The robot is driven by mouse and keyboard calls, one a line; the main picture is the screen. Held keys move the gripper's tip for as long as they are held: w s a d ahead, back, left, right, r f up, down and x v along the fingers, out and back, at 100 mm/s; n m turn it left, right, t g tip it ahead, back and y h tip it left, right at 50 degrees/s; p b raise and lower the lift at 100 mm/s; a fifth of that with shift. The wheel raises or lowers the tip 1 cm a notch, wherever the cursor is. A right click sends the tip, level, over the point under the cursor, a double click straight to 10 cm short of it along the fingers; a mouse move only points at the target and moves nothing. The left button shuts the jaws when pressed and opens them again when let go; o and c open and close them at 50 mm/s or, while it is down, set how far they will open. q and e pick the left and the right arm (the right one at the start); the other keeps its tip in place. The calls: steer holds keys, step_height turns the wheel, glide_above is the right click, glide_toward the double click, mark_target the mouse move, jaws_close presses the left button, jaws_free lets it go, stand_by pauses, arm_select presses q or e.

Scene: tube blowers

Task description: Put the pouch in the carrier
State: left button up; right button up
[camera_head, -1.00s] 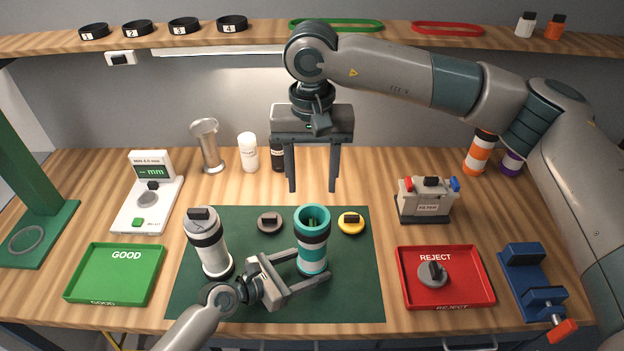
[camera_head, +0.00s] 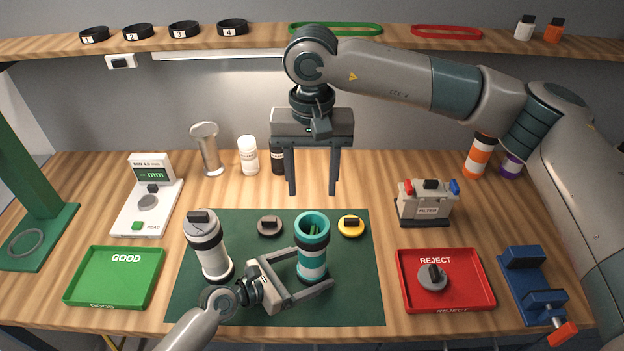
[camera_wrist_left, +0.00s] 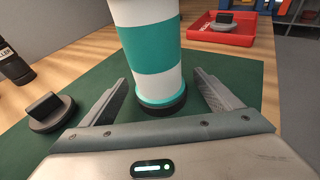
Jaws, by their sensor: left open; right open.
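The carrier (camera_head: 312,262), a teal and white banded tube with an open top, stands upright on the green mat (camera_head: 350,300). Something green (camera_head: 314,230) shows inside its mouth; it looks like the pouch, but most of it is hidden by the wall. My left gripper (camera_head: 315,266) is open, its fingers either side of the carrier's lower part. In the left wrist view the carrier (camera_wrist_left: 155,50) stands between the spread fingers, with gaps on both sides. My right gripper (camera_head: 312,193) is open and empty, pointing down above and behind the carrier.
A white capped tube (camera_head: 208,248) stands left on the mat. A dark cap (camera_head: 270,227) and a yellow cap (camera_head: 351,227) lie behind the carrier. The green GOOD tray (camera_head: 115,280) is left; the red REJECT tray (camera_head: 460,285), holding a grey cap, is right. A filter box (camera_head: 425,205) stands behind it.

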arm_select(q)
steer(key=shift+s+a, duration=0.1)
steer(key=shift+a, duration=0.05)
steer(key=v, duration=1.1)
steer(key=shift+s+a+r, duration=0.2)
